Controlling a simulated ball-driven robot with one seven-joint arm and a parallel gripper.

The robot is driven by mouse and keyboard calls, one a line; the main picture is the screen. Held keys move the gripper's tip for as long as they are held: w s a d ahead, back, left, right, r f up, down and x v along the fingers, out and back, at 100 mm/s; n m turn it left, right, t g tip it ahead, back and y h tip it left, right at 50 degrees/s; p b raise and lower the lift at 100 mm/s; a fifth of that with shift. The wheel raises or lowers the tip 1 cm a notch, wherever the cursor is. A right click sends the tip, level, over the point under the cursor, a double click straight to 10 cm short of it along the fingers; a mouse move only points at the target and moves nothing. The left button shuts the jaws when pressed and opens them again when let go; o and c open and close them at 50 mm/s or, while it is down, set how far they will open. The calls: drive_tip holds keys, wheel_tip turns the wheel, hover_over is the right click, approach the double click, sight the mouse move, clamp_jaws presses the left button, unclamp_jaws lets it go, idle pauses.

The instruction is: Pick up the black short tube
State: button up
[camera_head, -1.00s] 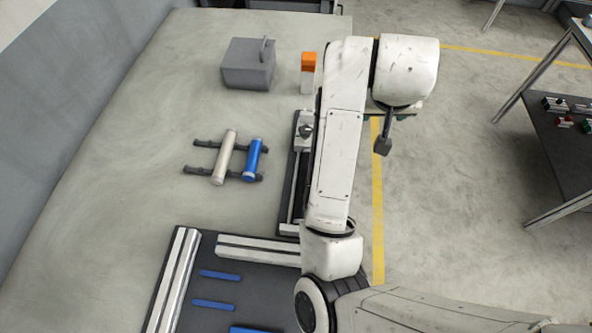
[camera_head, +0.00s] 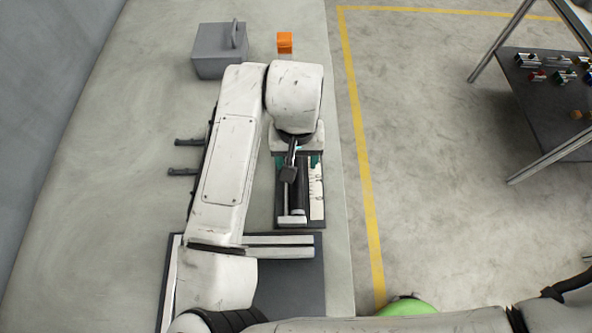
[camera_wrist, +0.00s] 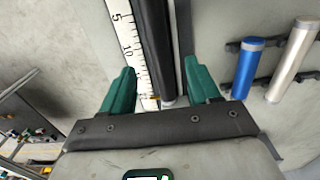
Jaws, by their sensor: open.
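The black tube (camera_wrist: 152,45) runs lengthwise between my gripper's two green fingers in the wrist view, with its near end close to the palm. In the head view the tube (camera_head: 302,188) lies in a dark fixture with a white scale, partly hidden by my arm. My gripper (camera_wrist: 160,72) is open, one finger on each side of the tube, with visible gaps. It shows only as small green tips in the head view (camera_head: 297,160). I cannot tell how far above the tube the fingers are.
A white ruler scale (camera_wrist: 125,35) lies beside the tube. A blue tube (camera_wrist: 243,70) and a silver tube (camera_wrist: 292,62) rest on dark rails at right in the wrist view. A grey box (camera_head: 218,52) and an orange-topped block (camera_head: 285,42) stand at the back.

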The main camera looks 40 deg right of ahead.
drive_tip(key=shift+s+a+f+p, duration=0.1)
drive_tip(key=shift+f+p, duration=0.25)
drive_tip(key=shift+f, duration=1)
drive_tip(key=shift+s+f+p, duration=0.1)
drive_tip(key=shift+f+p, duration=0.2)
drive_tip(key=shift+f, duration=1.05)
drive_tip(key=shift+c, duration=0.2)
drive_tip(key=shift+w, duration=0.1)
clamp_jaws()
